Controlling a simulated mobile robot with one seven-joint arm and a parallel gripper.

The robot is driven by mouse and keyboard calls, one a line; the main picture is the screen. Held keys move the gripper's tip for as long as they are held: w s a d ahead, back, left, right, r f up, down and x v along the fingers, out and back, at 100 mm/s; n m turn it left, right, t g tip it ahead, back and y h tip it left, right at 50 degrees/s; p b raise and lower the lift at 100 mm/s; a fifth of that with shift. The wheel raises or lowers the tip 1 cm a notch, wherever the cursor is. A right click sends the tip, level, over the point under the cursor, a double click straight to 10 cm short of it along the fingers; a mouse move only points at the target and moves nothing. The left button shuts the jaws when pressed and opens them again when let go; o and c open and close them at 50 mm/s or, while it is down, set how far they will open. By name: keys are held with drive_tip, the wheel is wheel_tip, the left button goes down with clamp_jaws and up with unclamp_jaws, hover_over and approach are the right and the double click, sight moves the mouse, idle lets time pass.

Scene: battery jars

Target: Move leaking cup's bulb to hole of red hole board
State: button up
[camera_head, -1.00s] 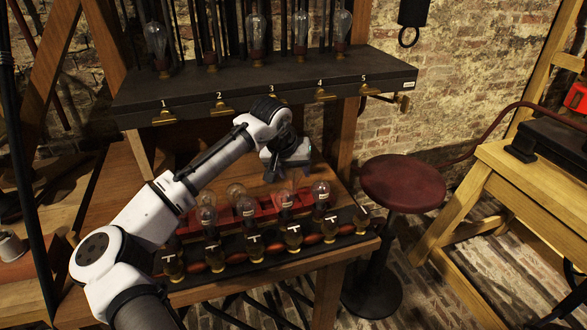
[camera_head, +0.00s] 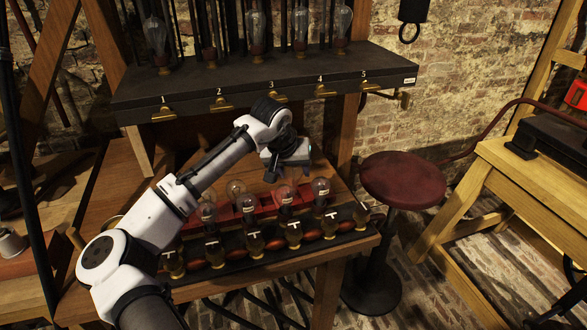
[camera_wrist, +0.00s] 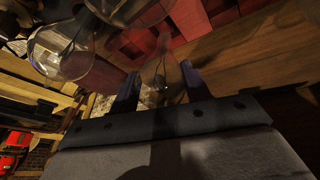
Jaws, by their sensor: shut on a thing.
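My gripper (camera_head: 282,167) hangs just above the row of bulbs on the bench. In the wrist view its two dark fingers (camera_wrist: 160,88) are shut on a clear glass bulb (camera_wrist: 162,74). The held bulb's lower part is hard to make out. The red hole board (camera_head: 266,211) lies on the bench, behind the black front strip; red blocks (camera_wrist: 148,42) show in the wrist view. Several clear bulbs, such as one at left (camera_head: 207,212) and one at right (camera_head: 320,187), stand in the row. I cannot tell which cup leaks.
A black shelf (camera_head: 250,85) numbered 1 to 5 carries several bulbs above the bench. A dark strip with brass cups (camera_head: 255,243) runs along the bench front. A round red stool (camera_head: 402,180) stands right of the bench. Large bulbs (camera_wrist: 62,48) crowd the wrist view's upper left.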

drive_tip(key=shift+f, duration=1.1)
idle(0.6)
drive_tip(key=o, duration=1.1)
drive_tip(key=shift+o, duration=0.2)
drive_tip(key=shift+r, duration=0.1)
